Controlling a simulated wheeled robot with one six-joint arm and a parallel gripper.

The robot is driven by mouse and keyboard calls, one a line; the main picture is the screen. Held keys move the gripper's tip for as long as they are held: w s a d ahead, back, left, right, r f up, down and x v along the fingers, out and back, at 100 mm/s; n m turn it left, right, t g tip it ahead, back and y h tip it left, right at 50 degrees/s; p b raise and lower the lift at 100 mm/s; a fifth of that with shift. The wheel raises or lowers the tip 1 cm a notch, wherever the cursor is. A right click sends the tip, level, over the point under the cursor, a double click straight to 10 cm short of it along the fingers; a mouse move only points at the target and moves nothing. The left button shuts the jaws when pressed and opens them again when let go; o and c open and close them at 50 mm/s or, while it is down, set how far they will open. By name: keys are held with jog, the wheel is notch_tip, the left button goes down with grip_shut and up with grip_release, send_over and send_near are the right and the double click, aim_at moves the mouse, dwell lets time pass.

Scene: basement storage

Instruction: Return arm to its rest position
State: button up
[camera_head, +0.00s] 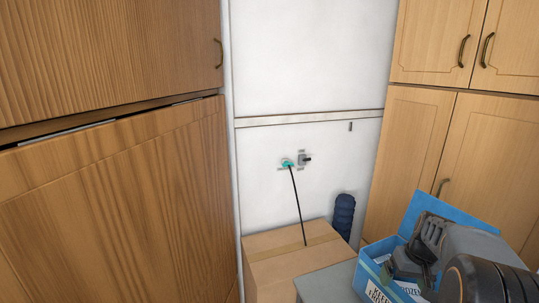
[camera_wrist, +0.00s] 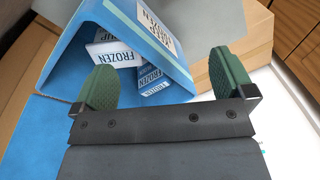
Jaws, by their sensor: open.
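My gripper (camera_wrist: 165,82) is open in the wrist view, its two green-padded fingers wide apart with nothing between them. It is over a blue box (camera_wrist: 62,62) with an open flap. White and blue packs labelled FROZEN (camera_wrist: 118,54) lie inside, beyond the fingertips. I cannot tell whether the fingers touch the box. In the head view my dark arm is at the lower right, in front of the same blue box (camera_head: 424,207), and hides part of it. The fingertips cannot be made out there.
A grey surface (camera_head: 325,283) lies left of the blue box. A cardboard box (camera_head: 285,262) stands by the white wall, with a dark blue rolled object (camera_head: 344,215) behind it. A black cable (camera_head: 298,205) hangs from a teal plug (camera_head: 287,163). Wooden cabinets (camera_head: 110,190) flank both sides.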

jog(key=s+a+r+t+p, duration=0.1)
jog(key=s+a+r, duration=0.1)
jog(key=s+a, duration=0.2)
jog(key=s+a+r+n+p, duration=0.1)
jog(key=s+a, duration=0.3)
jog(key=a, duration=0.5)
jog(key=s+a+r+t+h+p, duration=0.1)
jog(key=s+a+r, duration=0.3)
jog(key=s+a, duration=0.1)
jog(key=shift+a+n+t, duration=0.3)
jog(key=shift+a, duration=0.4)
